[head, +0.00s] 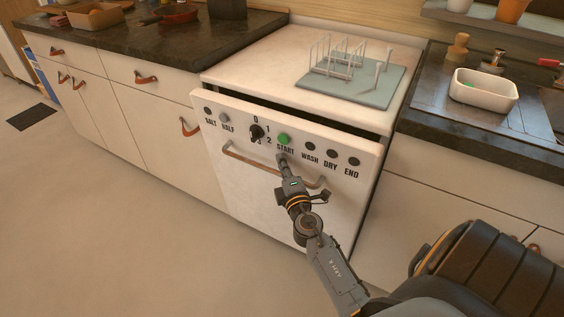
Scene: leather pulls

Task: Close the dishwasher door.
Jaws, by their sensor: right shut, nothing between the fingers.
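The white dishwasher door (265,185) stands tilted slightly open at the top, with a dark gap between its top edge and the white body (270,65). The door's panel has a black dial (257,132), a green start button (284,139) and several dark knobs or lights. A long bar handle (250,160) runs across the door below the panel. My right gripper (282,160) is shut and empty at the door's front, just below the start button. I cannot tell whether it touches the door. My left gripper is not in view.
A blue-green mat (385,94) with a white dish rack (345,58) lies on top of the dishwasher. Dark counters flank it, with a white tub (485,91) on the right one. The floor (110,220) at left is clear apart from a dark mat (31,117).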

